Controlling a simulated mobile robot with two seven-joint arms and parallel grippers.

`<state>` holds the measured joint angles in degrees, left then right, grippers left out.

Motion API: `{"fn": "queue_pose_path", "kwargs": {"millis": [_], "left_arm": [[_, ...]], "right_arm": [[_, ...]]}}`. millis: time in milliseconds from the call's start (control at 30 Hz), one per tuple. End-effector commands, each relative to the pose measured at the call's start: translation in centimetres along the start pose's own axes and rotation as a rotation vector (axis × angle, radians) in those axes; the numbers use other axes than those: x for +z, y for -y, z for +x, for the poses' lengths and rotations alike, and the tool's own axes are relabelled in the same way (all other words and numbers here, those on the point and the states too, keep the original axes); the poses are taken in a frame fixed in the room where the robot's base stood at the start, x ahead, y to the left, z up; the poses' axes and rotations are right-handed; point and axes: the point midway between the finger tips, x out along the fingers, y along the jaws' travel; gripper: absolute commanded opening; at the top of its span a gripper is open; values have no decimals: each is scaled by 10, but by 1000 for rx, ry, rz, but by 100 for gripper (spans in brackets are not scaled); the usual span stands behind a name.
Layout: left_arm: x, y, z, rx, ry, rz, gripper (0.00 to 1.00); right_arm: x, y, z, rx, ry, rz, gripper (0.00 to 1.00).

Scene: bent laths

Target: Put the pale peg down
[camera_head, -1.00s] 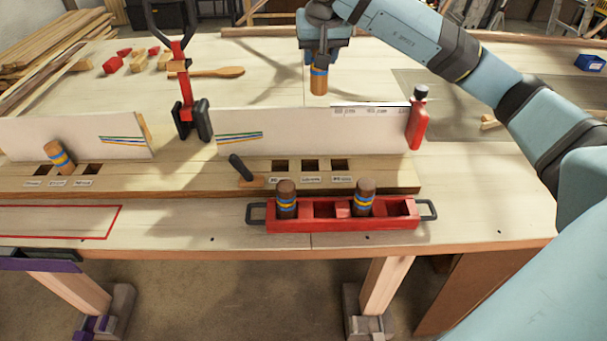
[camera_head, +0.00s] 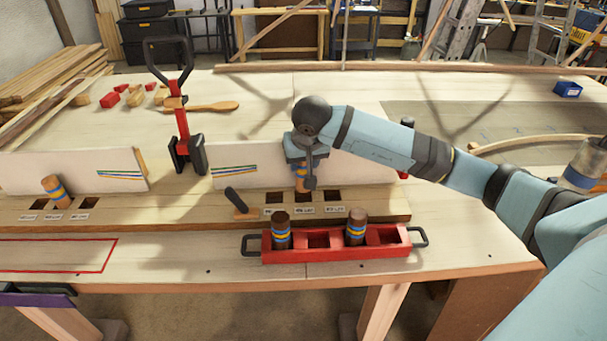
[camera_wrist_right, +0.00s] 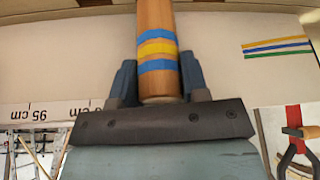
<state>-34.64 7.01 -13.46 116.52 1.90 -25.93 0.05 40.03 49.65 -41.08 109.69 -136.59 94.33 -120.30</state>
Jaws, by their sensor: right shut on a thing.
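The pale peg (camera_head: 301,184), light wood with blue and yellow bands, is held upright by my right gripper (camera_head: 305,162). The peg also shows between the fingers (camera_wrist_right: 157,50) in the right wrist view. Its lower end is at the middle hole of the right-hand wooden block (camera_head: 375,204); I cannot tell whether it has entered. My left gripper is not in view.
A white panel (camera_head: 240,165) stands just behind the block. A dark-handled tool (camera_head: 237,203) lies left of the holes. A red clamp (camera_head: 183,125) stands farther left. Another peg (camera_head: 54,190) leans in the left block. The table behind the panels has free room.

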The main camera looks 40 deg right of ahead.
Motion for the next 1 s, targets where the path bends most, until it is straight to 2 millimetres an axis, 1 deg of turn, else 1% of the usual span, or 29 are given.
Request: {"fn": "queue_pose_path", "kwargs": {"millis": [167,300,400,667,867,900,967,1000], "left_arm": [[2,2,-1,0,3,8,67],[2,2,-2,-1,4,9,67],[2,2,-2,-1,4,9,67],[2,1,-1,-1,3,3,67],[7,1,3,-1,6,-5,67],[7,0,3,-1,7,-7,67],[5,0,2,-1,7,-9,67],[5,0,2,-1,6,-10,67]], "right_arm": [[5,0,11,-1,1,0,12],[12,0,29,0,3,0,12],[16,0,39,0,0,0,12],[16,0,40,0,-2,0,12],[19,0,47,1,-2,-1,12],[19,0,47,1,-2,-1,44],[19,0,46,0,-2,0,57],[19,0,46,0,-1,0,67]]}}
